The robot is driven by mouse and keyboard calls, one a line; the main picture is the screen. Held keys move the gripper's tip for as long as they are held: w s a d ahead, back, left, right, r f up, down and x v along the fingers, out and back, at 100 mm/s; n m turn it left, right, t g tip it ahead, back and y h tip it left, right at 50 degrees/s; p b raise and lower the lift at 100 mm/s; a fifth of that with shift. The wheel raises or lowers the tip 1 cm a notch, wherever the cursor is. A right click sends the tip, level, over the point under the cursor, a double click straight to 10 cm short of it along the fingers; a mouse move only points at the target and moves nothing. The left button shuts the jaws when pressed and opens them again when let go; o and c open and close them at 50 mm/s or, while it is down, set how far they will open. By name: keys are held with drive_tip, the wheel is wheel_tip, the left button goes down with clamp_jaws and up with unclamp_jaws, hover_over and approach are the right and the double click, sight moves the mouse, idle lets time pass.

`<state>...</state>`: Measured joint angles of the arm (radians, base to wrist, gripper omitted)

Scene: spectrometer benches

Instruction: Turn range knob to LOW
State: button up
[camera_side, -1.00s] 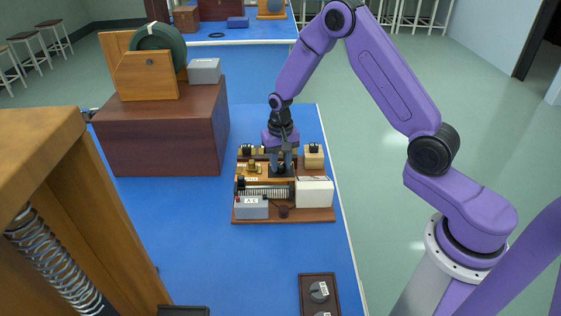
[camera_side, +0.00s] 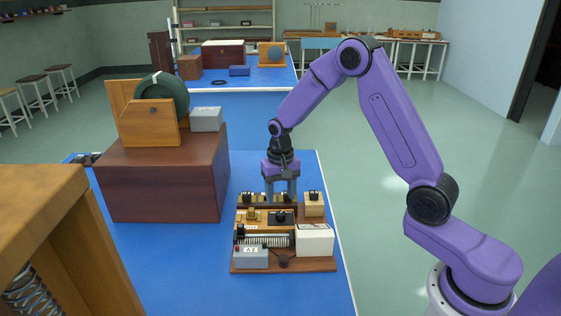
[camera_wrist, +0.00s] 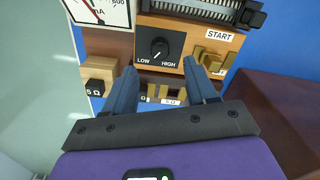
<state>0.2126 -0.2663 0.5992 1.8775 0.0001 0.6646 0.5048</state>
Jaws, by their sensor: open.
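The range knob (camera_wrist: 158,48) is a black round knob on a dark plate marked LOW at left and HIGH at right. Its light pointer mark seems to lean toward the LOW side, but it is small. In the side view the knob (camera_side: 281,216) shows uncovered on the wooden instrument board (camera_side: 300,268). My gripper (camera_side: 281,198) is open and empty, above the far part of the board. In the wrist view its two blue fingers (camera_wrist: 158,66) stand apart, on either side of and short of the knob, not touching it.
A white meter (camera_wrist: 102,12), a coil (camera_wrist: 200,8), START keys (camera_wrist: 213,60) and a wooden resistor block (camera_wrist: 100,75) surround the knob closely. A large brown box (camera_side: 165,185) stands left of the board. The blue bench is clear in front.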

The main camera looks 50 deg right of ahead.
sight(281, 213)
wheel_tip(281, 213, up, 11)
drive_tip(key=shift+r, duration=0.2)
idle(0.4)
drive_tip(key=s+a+r+n, duration=0.1)
drive_tip(key=s+a+n, duration=0.3)
drive_tip(key=s, duration=0.3)
drive_tip(key=s+a+r+n, duration=0.1)
drive_tip(key=s+a+n, duration=0.35)
drive_tip(key=s, duration=0.35)
drive_tip(key=s+d+f+n, duration=0.1)
drive_tip(key=s+n, duration=0.8)
drive_tip(key=s, duration=1)
drive_tip(key=shift+d+f, duration=0.25)
drive_tip(key=shift+d, duration=0.45)
